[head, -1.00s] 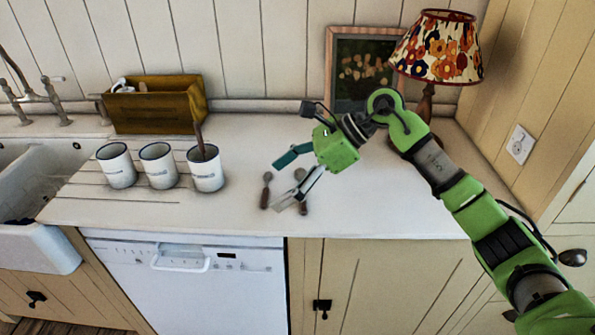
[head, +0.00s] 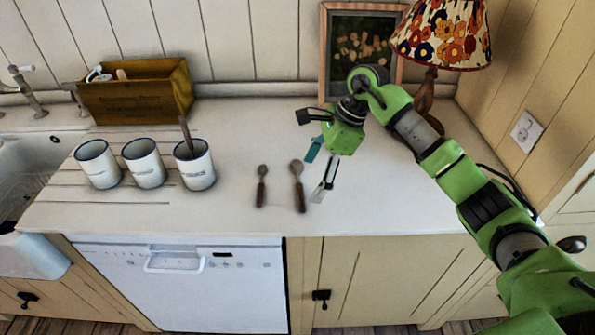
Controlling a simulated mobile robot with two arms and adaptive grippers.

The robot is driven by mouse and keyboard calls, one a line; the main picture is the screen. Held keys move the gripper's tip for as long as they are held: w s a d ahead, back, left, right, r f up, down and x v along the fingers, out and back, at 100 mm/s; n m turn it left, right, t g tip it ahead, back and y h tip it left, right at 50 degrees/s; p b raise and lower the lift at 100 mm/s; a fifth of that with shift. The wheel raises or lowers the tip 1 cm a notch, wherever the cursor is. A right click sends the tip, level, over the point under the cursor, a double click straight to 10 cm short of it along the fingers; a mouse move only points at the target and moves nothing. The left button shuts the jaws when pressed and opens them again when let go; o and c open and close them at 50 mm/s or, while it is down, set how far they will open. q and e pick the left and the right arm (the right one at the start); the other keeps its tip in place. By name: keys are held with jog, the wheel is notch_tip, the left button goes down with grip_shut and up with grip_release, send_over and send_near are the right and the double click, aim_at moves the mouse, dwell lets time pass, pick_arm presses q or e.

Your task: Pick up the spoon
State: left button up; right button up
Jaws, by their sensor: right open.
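Two spoons with brown handles lie apart on the white counter in the head view. The smaller spoon (head: 261,186) is on the left, and the larger spoon (head: 298,186) is to its right; both have their bowls toward the wall. My right gripper (head: 316,174) is open and empty, with its fingers pointing down over the counter. In the picture it is just right of the larger spoon and apart from it. My left gripper is not in view.
Three white mugs (head: 145,164) stand left of the spoons, the right one holding a brown-handled utensil. A wooden box (head: 138,98) stands behind them. A framed picture (head: 345,50) and a floral lamp (head: 444,38) stand behind my right arm. Counter around the spoons is clear.

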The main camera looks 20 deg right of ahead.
aim_at(300, 195)
jog(key=shift+s+a+f+p, duration=0.15)
jog(key=shift+a+f+p, duration=0.5)
jog(key=shift+f+p, duration=0.1)
jog(key=shift+p+x, duration=0.4)
jog(key=shift+x, duration=0.8)
jog(key=shift+a+f, duration=0.15)
jog(key=shift+f, duration=0.25)
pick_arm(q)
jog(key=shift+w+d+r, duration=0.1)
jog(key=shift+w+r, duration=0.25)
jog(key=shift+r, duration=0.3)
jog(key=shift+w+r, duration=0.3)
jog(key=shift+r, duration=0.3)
pick_arm(e)
jog(key=c, duration=1.1)
